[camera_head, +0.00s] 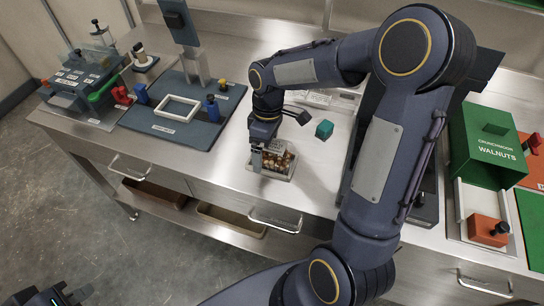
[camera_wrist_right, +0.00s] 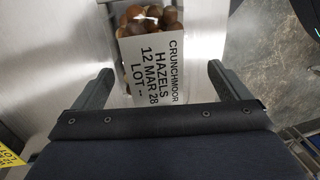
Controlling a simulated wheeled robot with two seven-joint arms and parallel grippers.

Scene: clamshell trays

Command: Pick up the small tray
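The small tray (camera_head: 283,177) is a clear clamshell of brown nuts on the steel bench, below my right wrist in the head view. In the right wrist view its white label (camera_wrist_right: 152,62) reads Crunchmoor Hazels, 12 Mar 28, with the lot left as dashes; brown nuts (camera_wrist_right: 140,14) show beyond it. My right gripper (camera_wrist_right: 160,75) is open, one finger on each side of the label with gaps on both sides. In the head view this gripper (camera_head: 263,152) is at the tray's left and partly hides it. My left gripper (camera_head: 52,296) is low at the left edge, away from the bench.
A teal block (camera_head: 324,129) shows right of the tray. A blue-grey mat with a white frame (camera_head: 178,107) lies to the left. A green walnuts box (camera_head: 488,146) and an orange block (camera_head: 487,230) are at the right. Bare steel lies left of the tray.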

